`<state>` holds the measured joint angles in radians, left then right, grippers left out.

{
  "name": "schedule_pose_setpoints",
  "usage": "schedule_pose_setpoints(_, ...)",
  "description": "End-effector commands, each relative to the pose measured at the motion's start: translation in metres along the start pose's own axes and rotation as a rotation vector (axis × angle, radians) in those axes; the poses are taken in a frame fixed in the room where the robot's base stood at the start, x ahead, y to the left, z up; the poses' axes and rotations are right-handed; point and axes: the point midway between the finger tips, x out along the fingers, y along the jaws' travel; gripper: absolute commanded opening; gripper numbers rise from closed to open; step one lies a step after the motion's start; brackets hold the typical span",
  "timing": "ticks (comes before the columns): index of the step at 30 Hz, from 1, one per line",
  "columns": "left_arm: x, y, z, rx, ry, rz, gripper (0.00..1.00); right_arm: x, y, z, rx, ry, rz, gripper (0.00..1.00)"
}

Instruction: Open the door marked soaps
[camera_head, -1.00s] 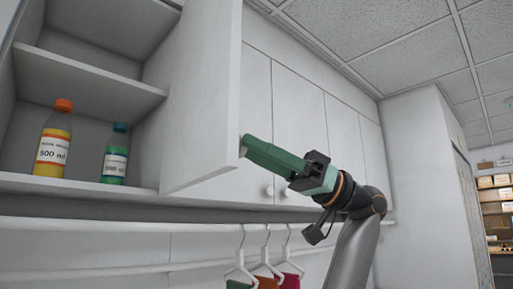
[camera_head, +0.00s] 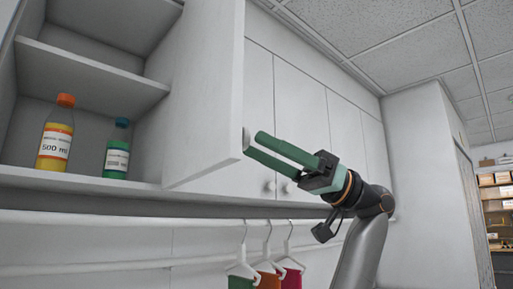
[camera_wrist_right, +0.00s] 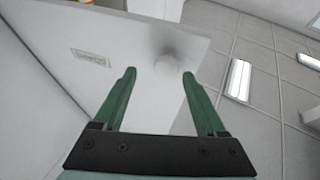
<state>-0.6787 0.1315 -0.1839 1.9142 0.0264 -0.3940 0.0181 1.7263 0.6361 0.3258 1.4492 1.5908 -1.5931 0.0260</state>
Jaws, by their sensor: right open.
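A white cabinet door (camera_head: 206,100) stands swung open in the head view, with the shelves to its left exposed. Its round white knob (camera_head: 246,138) shows near the door's lower free edge. My right gripper (camera_head: 253,143) is open, its green fingers pointing at the knob. In the right wrist view the knob (camera_wrist_right: 166,64) lies ahead between the spread fingertips (camera_wrist_right: 158,78), and I see no grip on it. A small label (camera_wrist_right: 91,57) is on the door there, too small to read. My left gripper is not in view.
An orange-capped yellow bottle (camera_head: 56,134) and a green bottle (camera_head: 116,150) stand on the lower shelf. Closed cabinet doors (camera_head: 303,120) with knobs lie to the right. Below, hangers (camera_head: 268,262) hang from a rail.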

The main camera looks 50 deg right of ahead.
Motion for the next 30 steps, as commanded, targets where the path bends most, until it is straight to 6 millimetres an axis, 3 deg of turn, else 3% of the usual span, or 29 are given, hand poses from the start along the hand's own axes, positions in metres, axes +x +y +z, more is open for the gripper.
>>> schedule_pose_setpoints(9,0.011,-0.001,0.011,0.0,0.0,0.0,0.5,-0.071,0.001,0.001,0.002,0.002,0.005,0.74)
schedule_pose_setpoints(15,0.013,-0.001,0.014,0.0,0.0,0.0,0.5,-0.099,0.001,0.001,0.001,0.002,0.004,0.74)
schedule_pose_setpoints(30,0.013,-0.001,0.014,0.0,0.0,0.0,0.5,-0.107,0.001,0.0,0.001,0.0,0.002,0.74)
